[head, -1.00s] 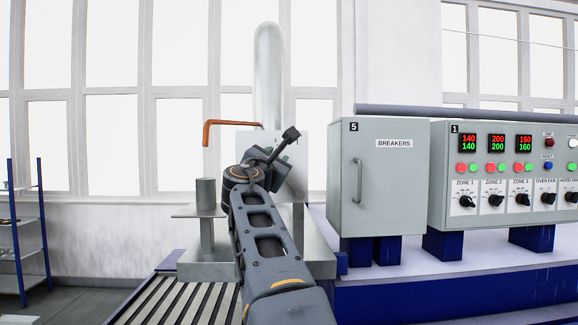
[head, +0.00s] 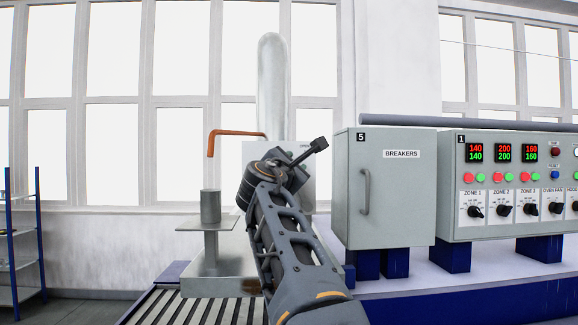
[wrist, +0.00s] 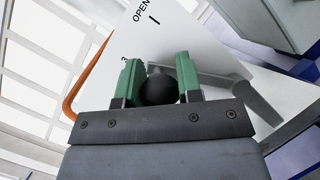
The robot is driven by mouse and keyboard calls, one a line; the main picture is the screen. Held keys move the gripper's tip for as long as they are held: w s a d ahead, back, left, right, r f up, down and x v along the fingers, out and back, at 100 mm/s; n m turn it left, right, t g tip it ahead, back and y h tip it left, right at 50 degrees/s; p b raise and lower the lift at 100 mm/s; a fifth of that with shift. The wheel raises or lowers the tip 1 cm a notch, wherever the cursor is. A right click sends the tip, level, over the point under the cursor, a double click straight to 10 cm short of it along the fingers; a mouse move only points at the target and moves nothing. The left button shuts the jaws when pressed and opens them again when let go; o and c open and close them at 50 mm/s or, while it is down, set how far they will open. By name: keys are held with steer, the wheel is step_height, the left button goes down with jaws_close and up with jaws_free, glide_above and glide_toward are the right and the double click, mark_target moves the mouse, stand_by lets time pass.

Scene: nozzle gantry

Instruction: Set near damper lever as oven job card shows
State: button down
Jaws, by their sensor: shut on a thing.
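A white scale plate (wrist: 178,32) stands behind the lever in the wrist view, with "OPEN", a mark and a "3" readable on it. The near damper lever (wrist: 215,78) is a grey bar ending in a dark round knob (wrist: 160,88). My gripper (wrist: 159,74) has its two green fingers shut on that knob, one on each side. In the head view the plate (head: 307,190) is partly covered by my arm, and my gripper (head: 297,152) is in front of it. I cannot make out a job card.
An orange bent pipe (head: 212,143) juts out left of the plate, above a grey cylinder (head: 210,206) on a stand. The breakers cabinet (head: 390,210) stands close on the right, then the zone control panel (head: 510,228). A slatted conveyor (head: 190,306) lies below. A shelf rack (head: 22,235) is far left.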

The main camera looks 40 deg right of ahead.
steer(key=c, duration=1.1)
jaws_free()
steer(key=shift+w, duration=0.3)
steer(key=shift+o, duration=0.6)
steer(key=shift+w+d+f, duration=0.1)
steer(key=shift+w, duration=0.05)
steer(key=shift+o, duration=1)
steer(key=b+v, duration=0.5)
steer(key=v, duration=0.9)
steer(key=shift+b, duration=0.35)
steer(key=shift+d, duration=0.1)
